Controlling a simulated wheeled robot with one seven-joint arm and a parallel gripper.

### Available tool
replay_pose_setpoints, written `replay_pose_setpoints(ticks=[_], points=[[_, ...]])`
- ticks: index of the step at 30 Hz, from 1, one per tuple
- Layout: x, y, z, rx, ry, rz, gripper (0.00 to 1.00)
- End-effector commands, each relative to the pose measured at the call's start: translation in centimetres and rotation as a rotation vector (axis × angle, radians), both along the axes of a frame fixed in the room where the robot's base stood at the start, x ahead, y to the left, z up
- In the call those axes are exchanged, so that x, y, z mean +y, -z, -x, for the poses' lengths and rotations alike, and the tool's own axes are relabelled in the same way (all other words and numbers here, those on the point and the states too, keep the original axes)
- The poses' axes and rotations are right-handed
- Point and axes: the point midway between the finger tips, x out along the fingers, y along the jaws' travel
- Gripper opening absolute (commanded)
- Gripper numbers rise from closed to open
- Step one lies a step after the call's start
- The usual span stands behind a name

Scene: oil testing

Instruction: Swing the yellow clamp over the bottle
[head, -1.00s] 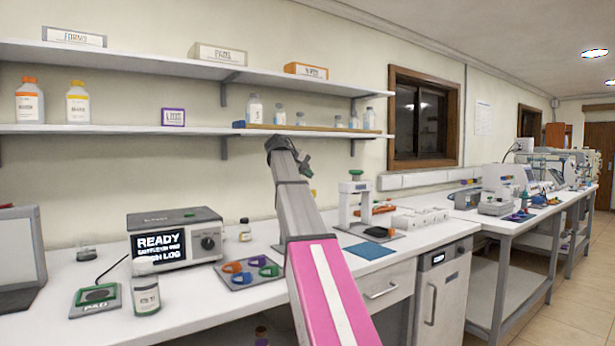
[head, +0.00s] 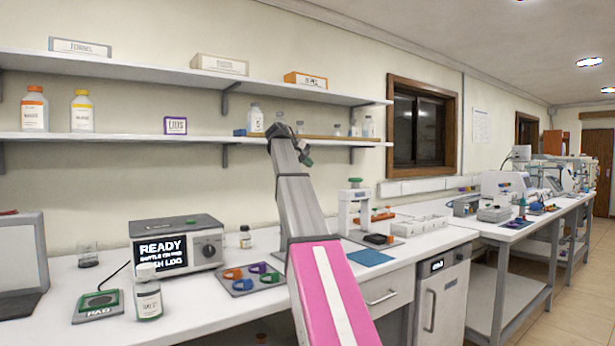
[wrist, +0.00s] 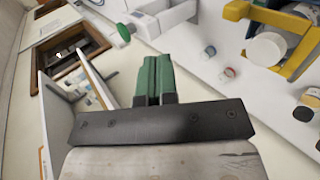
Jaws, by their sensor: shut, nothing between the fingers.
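The yellow clamp (wrist: 285,22) shows in the wrist view at the upper right, as a yellow frame with a blue part at its top. A bottle with a round white cap (wrist: 267,49) sits beside or within the frame; I cannot tell whether the clamp lies over it. I cannot make out the clamp in the head view, where my arm covers part of the bench. My gripper (wrist: 153,78) has its green fingers together and empty, apart from the clamp. In the head view the gripper (head: 306,158) is raised above the bench, near the lower shelf.
The bench holds a display box (head: 176,244) reading READY, a labelled bottle (head: 148,299), a pad (head: 97,305), a tray of coloured rings (head: 247,288) and a white stand (head: 352,212). Shelves with bottles run along the wall. A blue mat (head: 370,258) lies bare at the front.

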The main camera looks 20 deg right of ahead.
Motion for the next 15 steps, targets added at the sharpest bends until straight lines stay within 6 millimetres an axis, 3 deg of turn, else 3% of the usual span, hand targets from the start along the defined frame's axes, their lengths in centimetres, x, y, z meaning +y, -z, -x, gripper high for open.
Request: replay_pose_setpoints(ticks=[6, 15], points=[[0.0, -4.6, -0.2, -0.002, 0.0, 0.001, 0.0], [0.0, -7.4, 0.0, 0.001, -0.001, 0.0, 0.0]])
